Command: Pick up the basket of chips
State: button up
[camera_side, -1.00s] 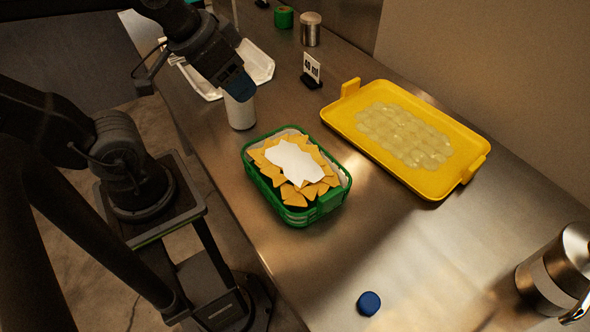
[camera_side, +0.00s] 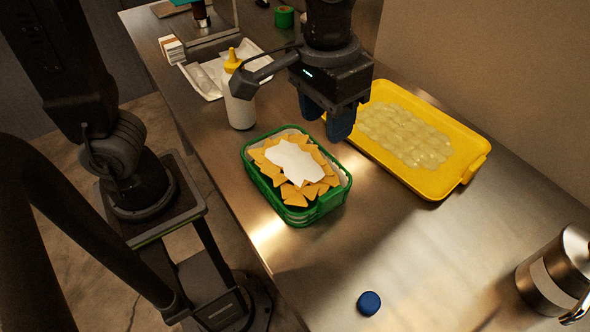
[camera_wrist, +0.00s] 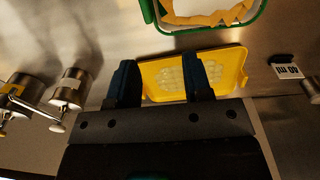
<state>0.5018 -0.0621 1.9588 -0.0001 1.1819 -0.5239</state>
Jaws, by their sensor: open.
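The green basket of chips (camera_side: 318,209) stands on the steel counter in the middle of the side view. It holds orange-yellow triangular chips (camera_side: 268,170) with a white sheet-like piece (camera_side: 295,161) on top. Part of the basket also shows at the top of the wrist view (camera_wrist: 256,27). My gripper (camera_side: 326,125) is above the counter, behind and to the right of the basket, near the yellow tray. Its two blue fingers are apart, with nothing seen between them; they also show in the wrist view (camera_wrist: 157,82). It appears apart from the basket.
A yellow tray (camera_side: 455,184) with pale round pieces lies right of the basket. A white bottle with a yellow cap (camera_side: 240,105) stands close behind it. A blue cap (camera_side: 369,303) and a metal pot (camera_side: 556,272) are at the front right.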

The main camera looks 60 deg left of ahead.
aim_at(332, 193)
jog(key=shift+g, duration=0.3)
jog(key=d+f, duration=0.1)
jog(key=f, duration=0.9)
jog(key=d+f, duration=0.1)
jog(key=f, duration=0.4)
jog(key=shift+w+d, duration=0.2)
jog(key=shift+d, duration=0.15)
jog(key=shift+r, duration=0.1)
grip_shut()
